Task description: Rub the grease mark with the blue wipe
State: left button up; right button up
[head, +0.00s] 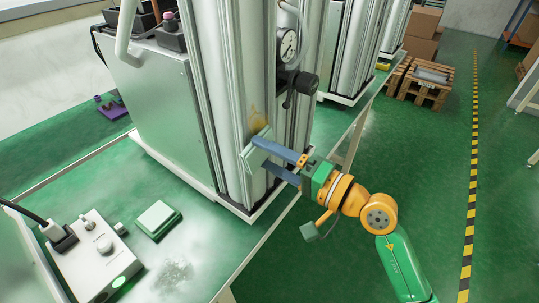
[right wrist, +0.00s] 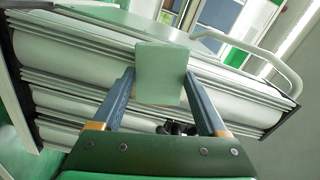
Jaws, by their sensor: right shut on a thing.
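My right gripper (head: 280,162) is shut on a flat pale-green pad (head: 254,149) at the front of a silver column (head: 223,80). The right wrist view also shows the pad (right wrist: 160,73) between the blue fingers. Whether it touches the column is unclear. A yellow-brown mark (head: 257,119), apparently the grease mark, shows on the column just above the pad; part of it may be hidden. No clearly blue wipe shows; the held pad looks pale green. My left gripper is not in view.
A pale-green block (head: 156,218) and a control box (head: 97,255) are on the green bench, near a whitish smudge (head: 172,274). A pressure gauge (head: 288,46) and dark knob (head: 304,83) stick out above the gripper.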

jog(key=shift+x, duration=0.9)
